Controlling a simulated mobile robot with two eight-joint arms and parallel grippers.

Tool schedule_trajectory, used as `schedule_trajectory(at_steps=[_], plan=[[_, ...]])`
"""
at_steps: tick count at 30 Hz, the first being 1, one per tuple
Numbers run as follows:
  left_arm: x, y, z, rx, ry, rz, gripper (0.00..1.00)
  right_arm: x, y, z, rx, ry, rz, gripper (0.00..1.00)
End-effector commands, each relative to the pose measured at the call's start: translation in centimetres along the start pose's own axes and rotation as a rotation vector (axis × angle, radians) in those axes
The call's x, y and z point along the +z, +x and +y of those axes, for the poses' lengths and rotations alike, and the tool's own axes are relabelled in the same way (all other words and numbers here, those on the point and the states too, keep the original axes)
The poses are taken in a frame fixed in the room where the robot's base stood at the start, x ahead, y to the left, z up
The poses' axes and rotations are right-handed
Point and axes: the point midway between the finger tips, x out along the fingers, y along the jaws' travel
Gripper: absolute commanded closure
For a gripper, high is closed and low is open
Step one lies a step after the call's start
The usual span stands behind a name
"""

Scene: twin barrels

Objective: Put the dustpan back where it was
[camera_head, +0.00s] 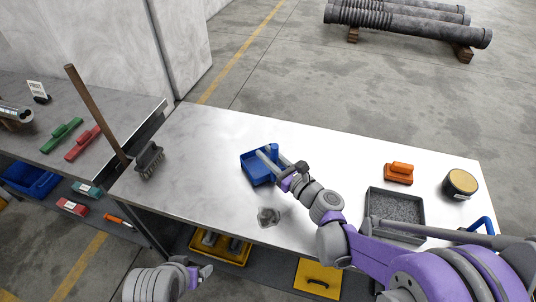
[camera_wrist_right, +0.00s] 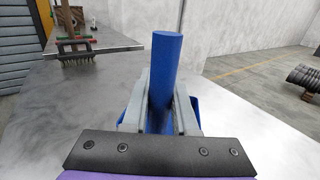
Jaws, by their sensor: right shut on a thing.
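The blue dustpan (camera_head: 257,172) is over the middle of the pale worktop. I cannot tell whether it touches the surface. My right gripper (camera_head: 269,153) is shut on its upright blue handle. In the right wrist view the handle (camera_wrist_right: 166,60) stands between the two grey fingers (camera_wrist_right: 158,105), and parts of the pan show behind them. My left gripper (camera_head: 205,272) is low in the head view, in front of the worktop and away from the dustpan; its jaw opening is unclear.
A grey debris patch (camera_head: 268,216) lies on the worktop (camera_head: 200,135). A grit-filled tray (camera_head: 370,205), an orange float (camera_head: 399,173) and a round tin (camera_head: 460,184) stand right. A long-handled brush (camera_head: 149,160) is at the left end. The far middle is clear.

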Motion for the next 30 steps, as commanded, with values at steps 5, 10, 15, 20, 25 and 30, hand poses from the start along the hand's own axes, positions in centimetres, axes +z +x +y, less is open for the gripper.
schedule_trajectory(at_steps=[5,10,15,20,25,30], plan=[[0.2,0.3,0.0,0.0,0.0,-0.001,0.14,-0.3,0.0,0.0,0.0,0.001,0.0,1.0],[0.2,0.2,0.0,0.0,0.0,-0.001,0.14,-0.3,0.0,0.0,0.0,0.0,0.0,0.48],[0.2,0.2,0.0,0.0,0.0,-0.001,0.14,-0.3,0.0,0.0,0.0,0.0,0.0,0.44],[0.1,0.2,0.0,0.0,0.0,-0.001,0.14,-0.2,0.0,0.0,0.0,0.0,0.0,0.44],[0.1,0.1,0.0,0.0,0.0,0.0,0.14,0.0,-1.4,-0.1,-0.003,0.0,0.0,0.44],[0.2,0.3,0.0,0.0,0.0,-0.001,0.14,0.0,-5.0,-0.1,-0.005,-0.001,0.0,0.44]])
